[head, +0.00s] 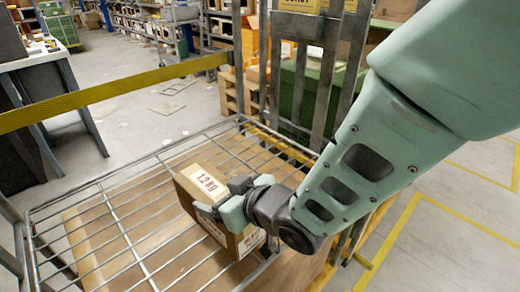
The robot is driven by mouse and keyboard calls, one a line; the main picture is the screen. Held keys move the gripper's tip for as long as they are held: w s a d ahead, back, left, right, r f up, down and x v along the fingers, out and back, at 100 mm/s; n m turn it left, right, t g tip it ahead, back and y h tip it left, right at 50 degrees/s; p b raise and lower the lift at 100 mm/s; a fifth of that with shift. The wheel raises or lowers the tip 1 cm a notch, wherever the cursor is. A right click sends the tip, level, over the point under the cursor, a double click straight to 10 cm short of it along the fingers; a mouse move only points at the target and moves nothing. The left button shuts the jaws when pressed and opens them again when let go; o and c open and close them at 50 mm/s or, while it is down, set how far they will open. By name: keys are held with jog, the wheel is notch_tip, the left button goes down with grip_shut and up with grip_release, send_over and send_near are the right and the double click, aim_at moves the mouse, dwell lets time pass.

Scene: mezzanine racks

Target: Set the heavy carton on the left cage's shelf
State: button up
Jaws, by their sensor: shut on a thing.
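The heavy carton (205,184) is a brown box with a "12 kg" label on its top and more red print on its near side. My gripper (224,199) is shut on it from the right, with dark fingers across the carton. The carton is over the right part of a cage's wire shelf (135,164). I cannot tell whether its base touches the wires. My gripper hides part of the carton's right side. Only one cage is clearly in view, so I cannot confirm it is the left one.
A large brown box (85,228) shows beneath the wires. A yellow strap (120,90) runs across the cage's far side, and upright metal bars (325,85) stand at its right. The shelf's left part is clear.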

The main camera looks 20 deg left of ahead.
jog(key=o, duration=2)
jog(key=shift+f, duration=0.1)
jog(key=shift+r, duration=0.2)
jog(key=v, duration=1.2)
jog(key=shift+f, duration=0.1)
